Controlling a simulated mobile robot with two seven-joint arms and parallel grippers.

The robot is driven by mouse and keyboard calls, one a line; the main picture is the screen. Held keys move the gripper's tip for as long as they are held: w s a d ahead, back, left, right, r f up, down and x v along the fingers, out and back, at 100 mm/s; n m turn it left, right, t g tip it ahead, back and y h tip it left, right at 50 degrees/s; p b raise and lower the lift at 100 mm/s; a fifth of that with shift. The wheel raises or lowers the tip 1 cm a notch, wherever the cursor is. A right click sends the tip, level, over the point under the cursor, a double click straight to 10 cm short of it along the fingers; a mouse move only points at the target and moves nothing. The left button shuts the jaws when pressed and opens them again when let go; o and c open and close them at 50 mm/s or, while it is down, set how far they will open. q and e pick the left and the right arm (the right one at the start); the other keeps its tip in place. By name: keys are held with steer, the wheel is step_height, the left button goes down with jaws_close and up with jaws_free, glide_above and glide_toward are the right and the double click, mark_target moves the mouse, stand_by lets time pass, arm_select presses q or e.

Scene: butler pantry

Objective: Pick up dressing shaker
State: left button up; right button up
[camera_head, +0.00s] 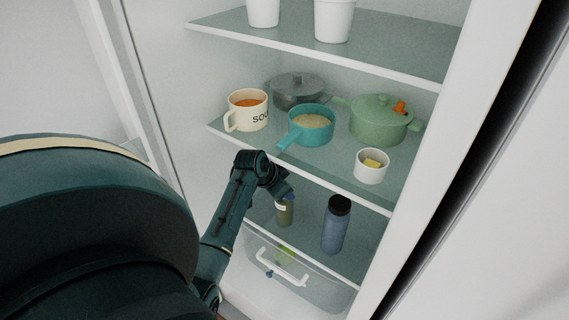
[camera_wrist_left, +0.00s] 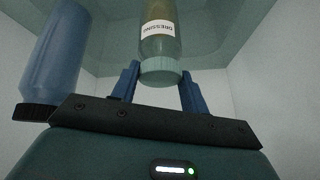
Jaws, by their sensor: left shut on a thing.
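The dressing shaker (camera_head: 285,213) is a small olive-brown bottle with a white label, on or just above the lower shelf. In the left wrist view the shaker (camera_wrist_left: 160,42) appears upside down, with "DRESSING" on its label and a pale green cap. My left gripper (camera_head: 286,196) reaches it from above, and its blue fingers (camera_wrist_left: 160,84) are on both sides of the cap, shut on it. I cannot tell whether the shaker's base touches the shelf. My right gripper is not in view.
A blue bottle with a black cap (camera_head: 335,225) stands close to the right of the shaker. The shelf above (camera_head: 340,158) holds a soup mug (camera_head: 247,112), a teal pan (camera_head: 310,126), a green pot (camera_head: 380,122) and a white cup (camera_head: 371,167). A clear drawer (camera_head: 310,287) is below.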

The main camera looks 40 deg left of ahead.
arm_select(q)
steer(key=shift+a, duration=0.1)
jaws_close()
